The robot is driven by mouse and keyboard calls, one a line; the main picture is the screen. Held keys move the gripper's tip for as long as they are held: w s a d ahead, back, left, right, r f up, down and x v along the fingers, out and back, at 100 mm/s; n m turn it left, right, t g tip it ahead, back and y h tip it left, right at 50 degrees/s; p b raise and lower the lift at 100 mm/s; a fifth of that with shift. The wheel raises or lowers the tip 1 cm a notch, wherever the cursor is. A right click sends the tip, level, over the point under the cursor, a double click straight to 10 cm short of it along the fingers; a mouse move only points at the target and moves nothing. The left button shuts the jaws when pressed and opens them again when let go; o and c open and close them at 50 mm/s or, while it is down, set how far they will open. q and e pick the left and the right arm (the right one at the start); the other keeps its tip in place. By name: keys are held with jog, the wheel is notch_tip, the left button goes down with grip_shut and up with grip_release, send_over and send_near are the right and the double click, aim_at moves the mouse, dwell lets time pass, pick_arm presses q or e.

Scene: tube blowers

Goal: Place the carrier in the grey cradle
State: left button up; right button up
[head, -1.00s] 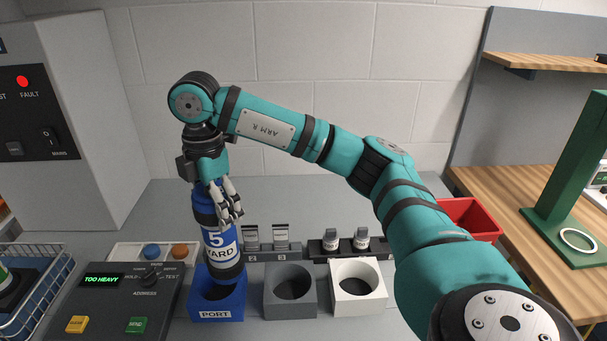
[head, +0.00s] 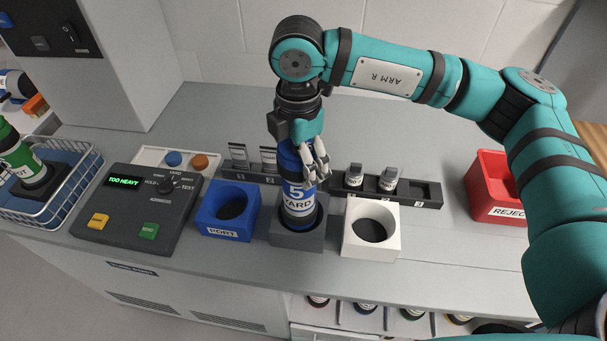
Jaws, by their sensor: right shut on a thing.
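The carrier (head: 299,202) is a blue cylinder with a white band marked "5" and "WARD" and a dark lower end. It stands upright with its lower end inside the opening of the grey cradle (head: 298,240). Whether it rests on the cradle's bottom is hidden. My right gripper (head: 313,168) is shut on the carrier's upper part from above. The blue cradle marked "PORT" (head: 222,230) to the left and the white cradle (head: 370,247) to the right are both empty. My left gripper is not in view.
A control box (head: 135,212) reading "TOO HEAVY" and a wire basket (head: 58,205) with a green carrier stand at left. Racks with small labelled pieces (head: 388,193) stand behind the cradles. A red reject bin (head: 493,188) is at right. The counter's right front is clear.

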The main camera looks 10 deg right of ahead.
jog(key=shift+w+d+f, duration=0.1)
jog(key=shift+f, duration=0.3)
notch_tip(320, 180, down, 3)
jog(key=shift+p, duration=0.55)
jog(key=shift+f, duration=0.3)
jog(key=o, duration=1.2)
jog(key=shift+f, duration=0.1)
jog(key=o, duration=0.4)
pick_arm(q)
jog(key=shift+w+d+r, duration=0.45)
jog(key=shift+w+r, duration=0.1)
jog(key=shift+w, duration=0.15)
